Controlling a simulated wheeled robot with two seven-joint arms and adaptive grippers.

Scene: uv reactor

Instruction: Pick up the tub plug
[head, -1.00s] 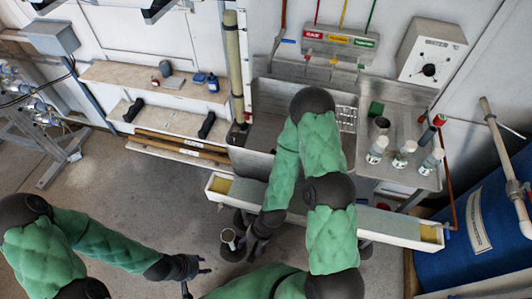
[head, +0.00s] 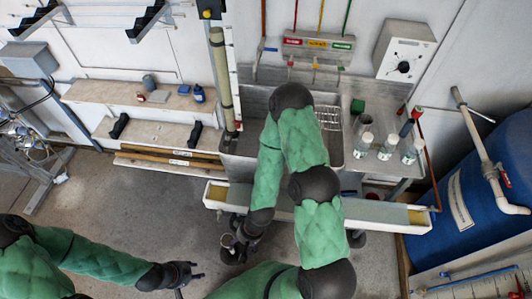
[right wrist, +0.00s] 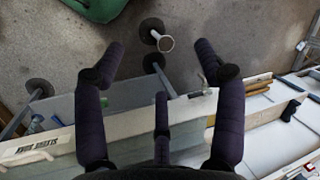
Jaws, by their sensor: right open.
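A short pale tube with a round black base (head: 226,240) stands on the floor in front of the sink; it may be the tub plug. My left gripper (head: 191,283) is open and empty over the floor, at lower left.
A white trough (head: 380,212) runs along the front of the metal sink (head: 240,143), close to my right arm. Bottles (head: 388,147) stand on the drainboard. A blue barrel (head: 480,205) is at right. The floor at left is mostly clear.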

